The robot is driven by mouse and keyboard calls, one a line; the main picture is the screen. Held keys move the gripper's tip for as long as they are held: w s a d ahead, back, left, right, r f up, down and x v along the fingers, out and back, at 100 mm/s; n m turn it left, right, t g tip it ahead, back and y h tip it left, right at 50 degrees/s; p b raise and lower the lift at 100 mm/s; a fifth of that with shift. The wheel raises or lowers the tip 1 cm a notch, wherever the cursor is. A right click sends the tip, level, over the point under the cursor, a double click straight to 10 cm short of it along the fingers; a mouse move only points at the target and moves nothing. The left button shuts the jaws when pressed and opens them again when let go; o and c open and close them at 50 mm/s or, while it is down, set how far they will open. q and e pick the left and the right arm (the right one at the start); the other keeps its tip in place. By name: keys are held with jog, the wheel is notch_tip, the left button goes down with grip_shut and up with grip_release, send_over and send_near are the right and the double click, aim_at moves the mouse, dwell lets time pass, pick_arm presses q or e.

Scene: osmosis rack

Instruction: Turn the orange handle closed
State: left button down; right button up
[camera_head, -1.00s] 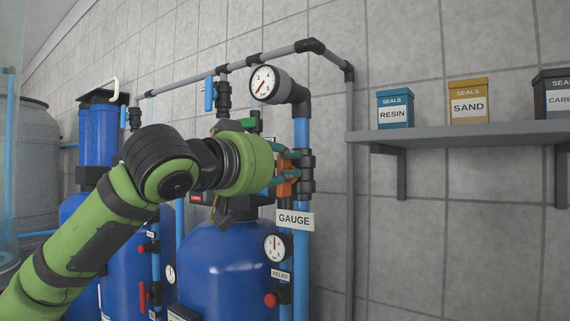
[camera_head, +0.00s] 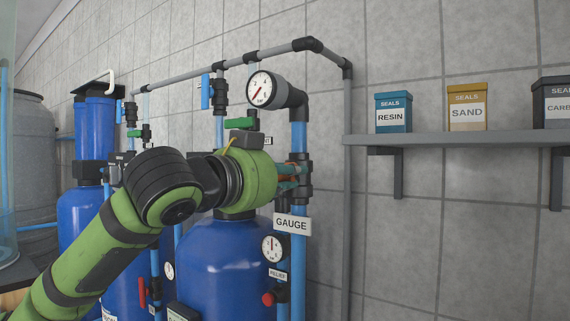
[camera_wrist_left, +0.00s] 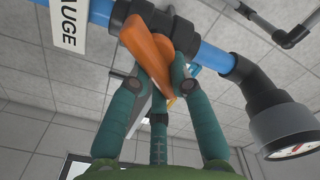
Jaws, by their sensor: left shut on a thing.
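The orange handle (camera_wrist_left: 150,48) sits on a black valve body (camera_wrist_left: 182,30) on a blue pipe (camera_wrist_left: 212,58), seen close up in the left wrist view. It lies at a slant to the pipe there. My left gripper (camera_wrist_left: 160,78) has its teal fingers closed around the handle, on both sides of it. In the head view my left gripper (camera_head: 290,178) reaches the upright blue pipe just above the GAUGE label (camera_head: 292,223). Its fingers hide nearly all of the handle there. My right gripper is not in view.
A round pressure gauge (camera_head: 262,90) stands above my left gripper, and a green handle (camera_head: 239,123) is close above my wrist. Blue tanks (camera_head: 225,265) stand below. A grey shelf (camera_head: 450,139) with several boxes is on the wall at right.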

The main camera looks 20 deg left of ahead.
pick_arm(q)
jog(key=m+p, duration=0.1)
jog(key=m, duration=0.1)
jog(key=m+p, duration=0.1)
jog(key=m, duration=0.1)
jog(key=m+p, duration=0.1)
jog(key=m, duration=0.1)
jog(key=shift+d+f, duration=0.15)
jog(key=shift+f, duration=0.1)
jog(key=shift+f+m+p, duration=0.2)
jog(key=shift+m+p, duration=0.35)
jog(key=shift+m, duration=0.45)
jog(key=shift+f+m+p, duration=0.15)
jog(key=shift+m+p, duration=0.4)
jog(key=shift+m, duration=0.45)
jog(key=c, duration=1.1)
grip_release()
jog(key=shift+f, duration=0.1)
